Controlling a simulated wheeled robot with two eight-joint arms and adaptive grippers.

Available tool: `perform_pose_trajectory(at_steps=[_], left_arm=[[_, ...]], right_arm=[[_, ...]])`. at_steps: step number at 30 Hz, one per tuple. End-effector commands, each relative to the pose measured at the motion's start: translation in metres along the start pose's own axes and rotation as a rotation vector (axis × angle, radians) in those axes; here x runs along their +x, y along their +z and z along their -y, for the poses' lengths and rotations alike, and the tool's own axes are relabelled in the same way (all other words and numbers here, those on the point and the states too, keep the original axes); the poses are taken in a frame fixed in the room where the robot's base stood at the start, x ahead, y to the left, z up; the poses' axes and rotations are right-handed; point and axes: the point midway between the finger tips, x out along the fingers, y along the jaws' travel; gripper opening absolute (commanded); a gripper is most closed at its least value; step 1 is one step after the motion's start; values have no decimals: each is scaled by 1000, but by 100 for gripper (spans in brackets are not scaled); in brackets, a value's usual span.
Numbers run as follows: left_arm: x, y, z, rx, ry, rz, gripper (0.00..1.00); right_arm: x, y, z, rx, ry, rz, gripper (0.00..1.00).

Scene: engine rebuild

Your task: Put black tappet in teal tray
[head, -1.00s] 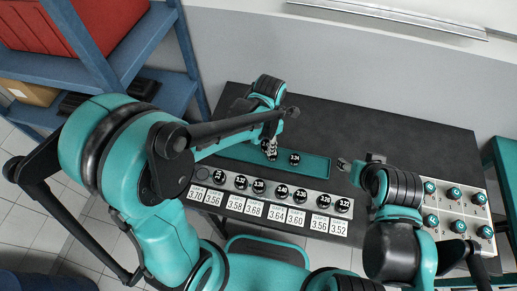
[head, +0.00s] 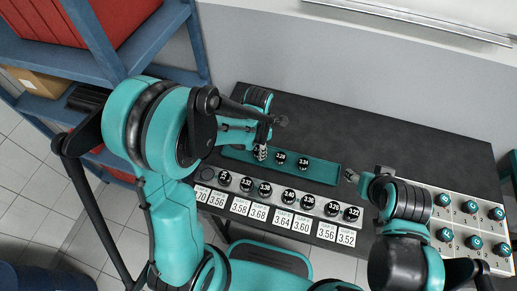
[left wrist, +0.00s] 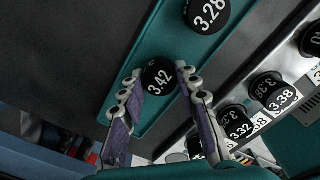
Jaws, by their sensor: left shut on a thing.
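The long teal tray (head: 325,175) lies on the dark table in the head view. Two black tappets rest in it, one marked 3.28 (head: 281,158) and another (head: 304,162) to its right. My left gripper (head: 261,153) is at the tray's left part. In the left wrist view its fingers (left wrist: 160,82) are shut on a black tappet marked 3.42 (left wrist: 159,75), over the tray's teal floor; I cannot tell whether it touches the floor. The 3.28 tappet also shows there (left wrist: 207,14). My right gripper (head: 350,175) is right of the tray; its jaws are too small to read.
A light rack (head: 276,190) with a row of black tappets and number labels runs along the table's front edge. A pale board (head: 470,222) with teal-topped parts stands at right. The table behind the tray is clear. Blue shelving is at left.

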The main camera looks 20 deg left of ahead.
Motion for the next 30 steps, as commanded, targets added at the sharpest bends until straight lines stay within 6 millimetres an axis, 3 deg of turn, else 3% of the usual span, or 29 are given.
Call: perform_pose_trajectory(at_steps=[3, 4, 6, 17, 20, 30], left_arm=[[5, 0, 0, 0, 0, 0, 2], [4, 0, 0, 0, 0, 0, 39], [3, 0, 0, 0, 0, 0, 52], [-1, 0, 0, 0, 0, 0, 52], [-15, 0, 0, 0, 0, 0, 52], [-89, 0, 0, 0, 0, 0, 52]], right_arm=[[4, 3, 0, 0, 0, 0, 52], [3, 2, 0, 0, 0, 0, 52], [2, 2, 0, 0, 0, 0, 52], [-1, -1, 0, 0, 0, 0, 52], [-5, -4, 0, 0, 0, 0, 52], [-25, -18, 0, 0, 0, 0, 52]])
